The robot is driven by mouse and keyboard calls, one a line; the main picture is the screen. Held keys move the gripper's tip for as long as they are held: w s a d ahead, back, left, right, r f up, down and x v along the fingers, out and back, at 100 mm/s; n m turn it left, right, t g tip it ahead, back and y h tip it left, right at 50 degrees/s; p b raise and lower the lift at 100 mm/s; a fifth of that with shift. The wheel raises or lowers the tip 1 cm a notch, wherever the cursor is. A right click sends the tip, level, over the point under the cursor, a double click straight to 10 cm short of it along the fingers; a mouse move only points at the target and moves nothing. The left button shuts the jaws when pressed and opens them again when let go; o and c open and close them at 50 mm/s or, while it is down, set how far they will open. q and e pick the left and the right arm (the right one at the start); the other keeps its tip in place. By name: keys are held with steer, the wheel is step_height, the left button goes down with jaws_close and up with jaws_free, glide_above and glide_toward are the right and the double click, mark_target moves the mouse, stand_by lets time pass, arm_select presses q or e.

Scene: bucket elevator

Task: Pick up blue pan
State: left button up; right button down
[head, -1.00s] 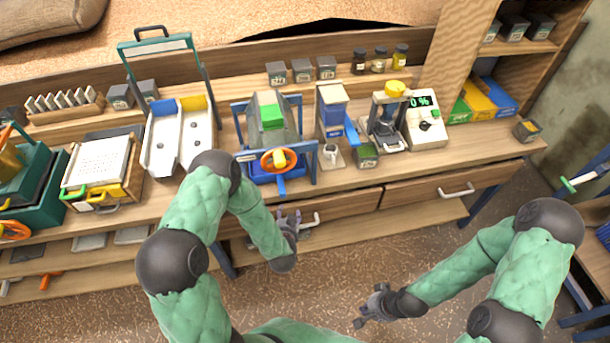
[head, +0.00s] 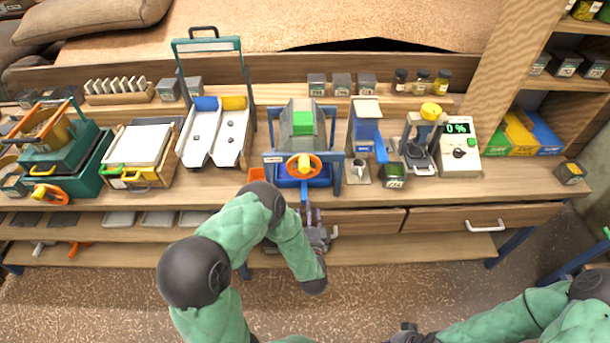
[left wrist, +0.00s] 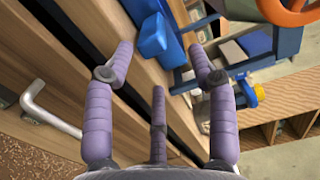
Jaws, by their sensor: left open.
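A blue pan (head: 289,182) sits under the grey machine with the orange wheel, on the bench near its front edge. Its blue front handle (head: 304,194) points toward me. In the left wrist view a blue block, apparently this handle (left wrist: 156,38), shows just beyond and between the fingertips. My left gripper (head: 313,215) is open and empty, just in front of and below the handle, at the bench front; its purple fingers show in the left wrist view (left wrist: 161,50), apart from the block as far as I can tell. My right gripper (head: 408,328) is mostly cut off at the bottom edge.
Left of the machine stand white trays with blue and yellow ends (head: 216,132). A blue-fronted dispenser (head: 365,130), a small cup (head: 359,168) and a dark box (head: 394,174) stand to its right. A drawer handle (head: 485,227) sticks out from the bench front.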

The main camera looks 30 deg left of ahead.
mark_target(304, 189)
arm_select(q)
steer(key=x, duration=0.4)
steer(key=shift+w+a+f+b, duration=0.1)
steer(key=shift+w+a+b, duration=0.2)
steer(key=shift+b, duration=0.05)
steer(key=x, duration=0.2)
steer(key=b+x, duration=0.1)
steer(key=x, duration=0.1)
steer(key=shift+s+a+f, duration=0.15)
steer(key=shift+a, duration=0.2)
steer(key=shift+w+a, duration=0.2)
steer(key=shift+w, duration=0.25)
jaws_close()
